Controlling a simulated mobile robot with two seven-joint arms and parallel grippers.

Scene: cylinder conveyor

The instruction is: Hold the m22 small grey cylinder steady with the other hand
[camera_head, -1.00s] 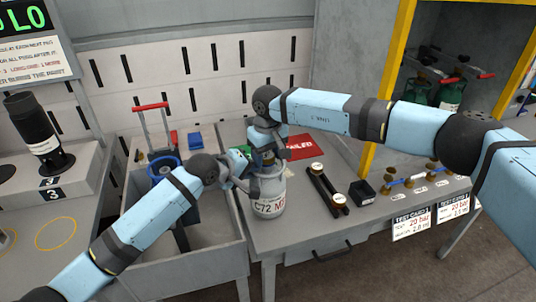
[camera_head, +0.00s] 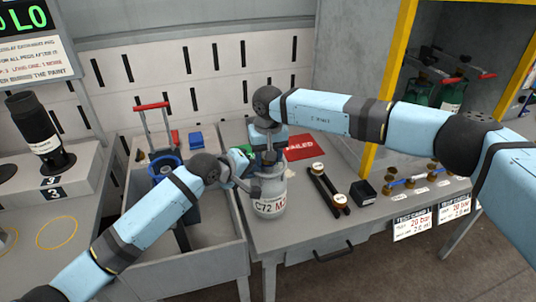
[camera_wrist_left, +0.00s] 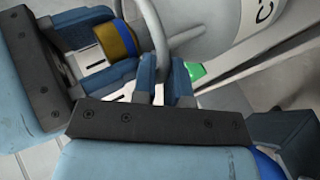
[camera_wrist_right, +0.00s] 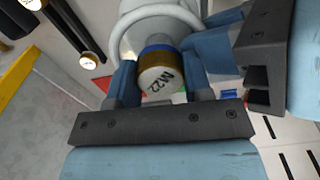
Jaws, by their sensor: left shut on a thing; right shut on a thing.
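The m22 small grey cylinder (camera_head: 270,196) stands upright on the grey bench, with C72 and part of an M mark showing on its label. My left gripper (camera_head: 250,183) comes from the left at its top. In the left wrist view the left fingers (camera_wrist_left: 165,82) are shut on the cylinder's grey ring guard (camera_wrist_left: 158,40). My right gripper (camera_head: 268,158) is above the cylinder. In the right wrist view its fingers (camera_wrist_right: 162,88) are shut around the brass valve top (camera_wrist_right: 160,75), which is marked M22 and has a blue band. The fingers hide parts of the valve.
A red FAILED sheet (camera_head: 300,147) lies behind the cylinder. Two dark bars with round ends (camera_head: 328,188) and a black box (camera_head: 362,193) are to its right. A grey bin (camera_head: 218,255) with a blue-topped hand truck (camera_head: 165,167) is to its left.

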